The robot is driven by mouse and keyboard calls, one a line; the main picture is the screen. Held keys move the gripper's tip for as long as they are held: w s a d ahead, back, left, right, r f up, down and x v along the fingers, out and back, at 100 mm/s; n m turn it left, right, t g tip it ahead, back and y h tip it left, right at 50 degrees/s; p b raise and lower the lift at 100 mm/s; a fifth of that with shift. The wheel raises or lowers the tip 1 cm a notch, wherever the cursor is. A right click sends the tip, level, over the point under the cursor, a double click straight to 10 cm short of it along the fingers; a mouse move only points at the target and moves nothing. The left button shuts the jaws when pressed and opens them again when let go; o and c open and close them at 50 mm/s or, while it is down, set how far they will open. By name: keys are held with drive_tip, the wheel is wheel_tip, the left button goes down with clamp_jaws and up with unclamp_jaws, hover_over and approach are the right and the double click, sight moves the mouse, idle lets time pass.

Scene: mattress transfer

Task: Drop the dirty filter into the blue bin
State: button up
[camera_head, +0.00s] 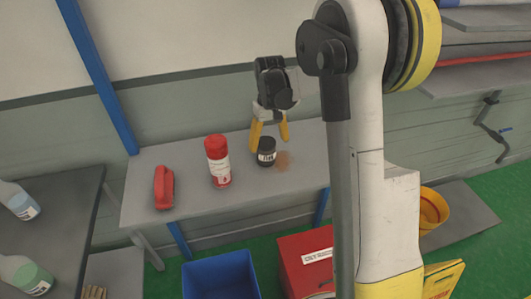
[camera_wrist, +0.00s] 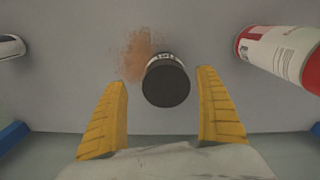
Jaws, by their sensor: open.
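The dirty filter, a small black cylinder with a pale label band (camera_head: 266,152), stands on the grey table beside a brown stain. In the wrist view the filter (camera_wrist: 166,82) shows its dark round top, between and just beyond my fingertips. My gripper (camera_head: 269,135) has yellow fingers and is open, above and around the filter's near side; I cannot tell whether either finger touches it. In the wrist view my gripper (camera_wrist: 165,75) has a finger on each side with gaps to the filter. The blue bin (camera_head: 220,277) stands on the green floor in front of the table, partly cut off.
On the grey table (camera_head: 200,197) a red and white can (camera_head: 218,161) stands left of the filter, and a red object (camera_head: 164,187) lies farther left. A red box (camera_head: 305,262) stands right of the bin. Bottles stand on a dark table at left.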

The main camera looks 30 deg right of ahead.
drive_tip(key=f, duration=0.1)
drive_tip(key=f+b, duration=0.1)
drive_tip(key=f, duration=0.3)
drive_tip(key=shift+w+a+b, duration=0.35)
drive_tip(key=shift+w, duration=0.05)
drive_tip(key=c, duration=1.5)
drive_tip(key=shift+o, duration=0.2)
drive_tip(key=shift+r, duration=0.1)
